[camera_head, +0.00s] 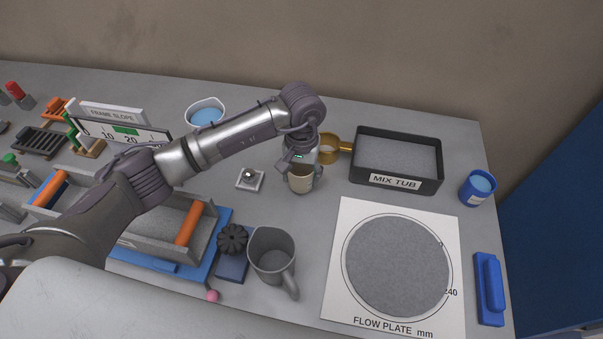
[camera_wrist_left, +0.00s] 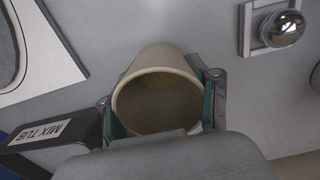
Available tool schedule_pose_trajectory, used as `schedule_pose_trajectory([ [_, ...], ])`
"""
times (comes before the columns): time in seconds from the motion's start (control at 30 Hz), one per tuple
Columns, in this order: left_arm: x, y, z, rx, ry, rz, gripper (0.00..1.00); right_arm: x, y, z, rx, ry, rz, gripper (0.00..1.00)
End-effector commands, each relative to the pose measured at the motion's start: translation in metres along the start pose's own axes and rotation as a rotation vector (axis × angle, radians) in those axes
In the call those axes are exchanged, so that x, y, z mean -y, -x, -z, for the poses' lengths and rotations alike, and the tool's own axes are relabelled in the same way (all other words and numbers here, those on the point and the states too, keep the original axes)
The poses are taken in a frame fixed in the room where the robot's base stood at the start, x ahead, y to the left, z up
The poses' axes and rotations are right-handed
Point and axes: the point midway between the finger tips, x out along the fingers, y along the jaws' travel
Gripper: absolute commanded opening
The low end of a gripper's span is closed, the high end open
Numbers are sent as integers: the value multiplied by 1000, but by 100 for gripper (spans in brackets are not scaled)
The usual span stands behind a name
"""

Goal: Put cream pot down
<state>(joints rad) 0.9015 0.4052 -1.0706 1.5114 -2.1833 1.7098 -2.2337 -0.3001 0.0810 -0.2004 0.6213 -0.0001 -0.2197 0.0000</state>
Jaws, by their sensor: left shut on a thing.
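The cream pot (camera_head: 301,180) is a small cream-coloured cup at the middle of the table, between the knob on a white plate and the mix tub. My left gripper (camera_head: 301,170) reaches down over it with its fingers on either side. In the left wrist view the pot (camera_wrist_left: 158,88) is seen into its open mouth, with a finger pad on each side, and the gripper (camera_wrist_left: 160,105) is shut on it. The inside looks empty. I cannot tell whether the pot's base touches the table. My right gripper does not show.
A metal knob on a white plate (camera_head: 249,179) lies left. A grey jug (camera_head: 271,256) and the flow plate (camera_head: 343,292) are in front. Grey table is bare around the pot.

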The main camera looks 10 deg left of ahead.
Motion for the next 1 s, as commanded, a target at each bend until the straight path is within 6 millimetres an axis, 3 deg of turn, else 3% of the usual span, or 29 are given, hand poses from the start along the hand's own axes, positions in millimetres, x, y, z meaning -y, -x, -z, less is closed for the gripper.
schedule_pose_trajectory([
  [0.13,-1,-12,0,0,0,-1,0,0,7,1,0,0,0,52],
  [0.5,-1,-17,1,-3,0,-1,0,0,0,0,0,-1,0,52],
  [0.53,-1,-17,1,-2,0,-1,62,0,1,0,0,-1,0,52],
  [0.6,-1,-16,0,-1,0,-1,74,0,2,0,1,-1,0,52],
  [0.7,-1,-16,0,-2,0,-1,86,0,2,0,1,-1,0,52],
  [1.0,-1,-15,0,-2,0,-1,86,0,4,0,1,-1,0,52],
])
